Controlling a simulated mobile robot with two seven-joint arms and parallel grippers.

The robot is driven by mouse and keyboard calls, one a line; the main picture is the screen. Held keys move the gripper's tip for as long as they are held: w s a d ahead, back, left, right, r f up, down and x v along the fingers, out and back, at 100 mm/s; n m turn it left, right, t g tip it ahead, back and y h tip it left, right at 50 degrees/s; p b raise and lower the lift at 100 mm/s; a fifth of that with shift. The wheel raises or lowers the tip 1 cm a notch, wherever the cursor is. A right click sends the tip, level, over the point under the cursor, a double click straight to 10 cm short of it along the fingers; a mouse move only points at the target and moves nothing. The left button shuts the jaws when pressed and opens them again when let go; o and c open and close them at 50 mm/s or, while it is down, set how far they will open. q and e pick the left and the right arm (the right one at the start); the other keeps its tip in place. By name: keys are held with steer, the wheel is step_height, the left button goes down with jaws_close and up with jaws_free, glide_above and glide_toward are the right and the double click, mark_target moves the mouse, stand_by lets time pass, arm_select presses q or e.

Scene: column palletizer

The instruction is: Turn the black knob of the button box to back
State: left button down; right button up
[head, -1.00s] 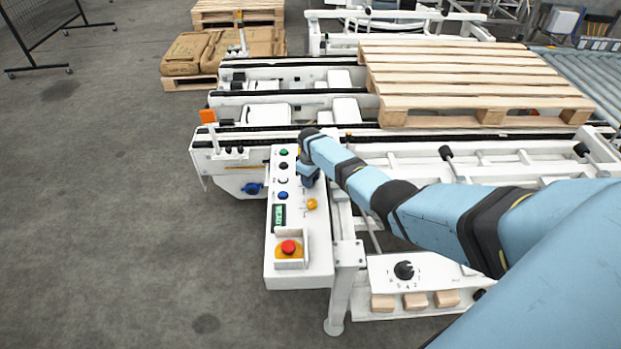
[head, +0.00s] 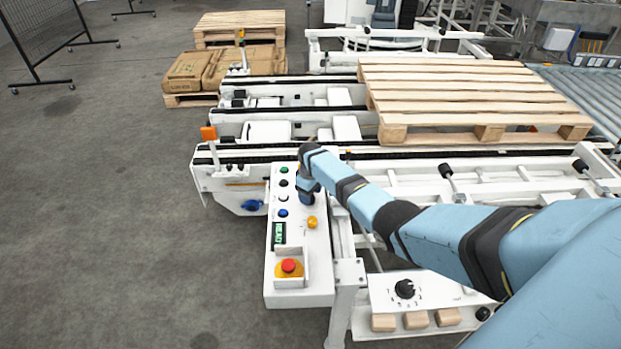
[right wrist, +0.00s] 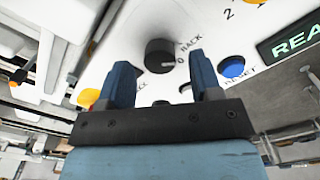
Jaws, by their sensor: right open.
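The button box (head: 318,275) is a white panel with several buttons, a small green display and a red emergency stop. Its black knob (right wrist: 160,55) shows in the right wrist view, with the labels "0" and "BACK" to its right. A light mark on the knob appears to face the "0". In the head view my right arm hides this knob. My right gripper (right wrist: 160,62) is open, with its two blue fingers on either side of the knob in the picture; I cannot tell whether they touch it. It also shows over the box in the head view (head: 308,192). My left gripper is not in view.
A yellow button (head: 312,223) and a blue button (right wrist: 232,67) are close to the gripper. A second panel with another black dial (head: 404,288) is at the lower right. Conveyors with a wooden pallet (head: 470,95) stand behind.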

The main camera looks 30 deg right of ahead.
step_height(320, 180, up, 12)
steer(key=shift+r+p, duration=0.25)
steer(key=shift+p, duration=0.15)
stand_by(0.3)
